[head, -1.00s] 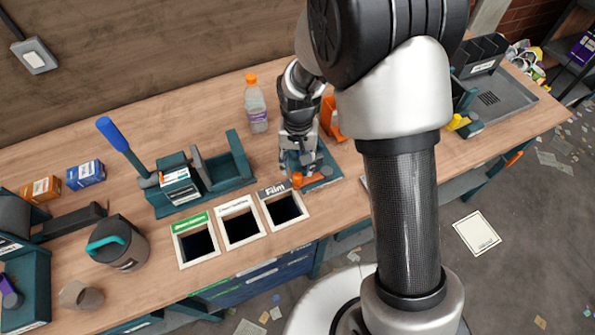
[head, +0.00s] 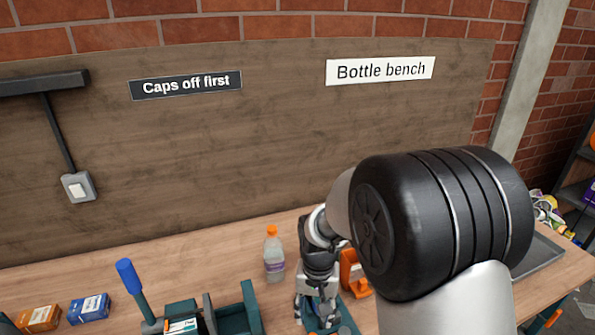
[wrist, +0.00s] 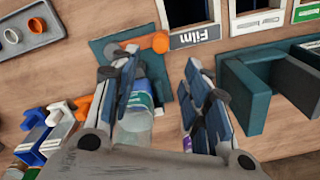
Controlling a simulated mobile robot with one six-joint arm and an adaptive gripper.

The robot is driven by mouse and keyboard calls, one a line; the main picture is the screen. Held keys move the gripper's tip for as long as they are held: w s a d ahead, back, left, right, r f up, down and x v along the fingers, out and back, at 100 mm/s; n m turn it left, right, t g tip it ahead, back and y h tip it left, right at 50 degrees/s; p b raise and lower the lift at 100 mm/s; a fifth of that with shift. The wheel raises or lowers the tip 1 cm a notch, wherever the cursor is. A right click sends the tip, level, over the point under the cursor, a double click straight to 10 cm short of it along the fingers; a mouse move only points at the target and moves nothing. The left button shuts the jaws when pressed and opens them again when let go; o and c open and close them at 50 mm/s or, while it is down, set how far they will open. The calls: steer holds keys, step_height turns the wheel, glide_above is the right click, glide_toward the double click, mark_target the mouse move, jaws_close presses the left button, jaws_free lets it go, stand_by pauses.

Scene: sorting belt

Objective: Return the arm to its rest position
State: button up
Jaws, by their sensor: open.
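My arm reaches over the bench, with my gripper (head: 318,312) low over the teal mat at the bottom of the head view. In the wrist view my gripper (wrist: 163,75) has its two fingers spread apart. A clear, greenish container (wrist: 135,112) shows beside the left finger, partly covered by it. I cannot tell whether they touch. The teal mat (wrist: 102,48) with an orange round-ended part (wrist: 160,42) lies beyond the fingertips. A clear bottle with an orange cap (head: 274,258) stands upright on the bench, left of my gripper in the head view.
The teal holder (wrist: 285,88) stands close to the right finger in the wrist view, and the Film bin (wrist: 190,12) is at the top. A blue-handled lever (head: 131,280) rises at left. An orange stand (head: 352,272) is beside my gripper. The wall (head: 250,150) is behind.

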steer(key=s+d+r+t, duration=0.1)
steer(key=s+d+r, duration=0.2)
steer(key=r, duration=0.6)
steer(key=s+d+r+n+t, duration=0.1)
steer(key=s+d+r, duration=0.1)
steer(key=s+r, duration=0.3)
steer(key=s+d+r+n+t, duration=0.1)
steer(key=s+r, duration=0.4)
steer(key=s, duration=0.8)
steer(key=d+t, duration=0.1)
steer(key=d, duration=0.1)
steer(key=shift+s+d+r+t, duration=0.3)
steer(key=shift+s+r, duration=0.05)
steer(key=shift+s, duration=0.05)
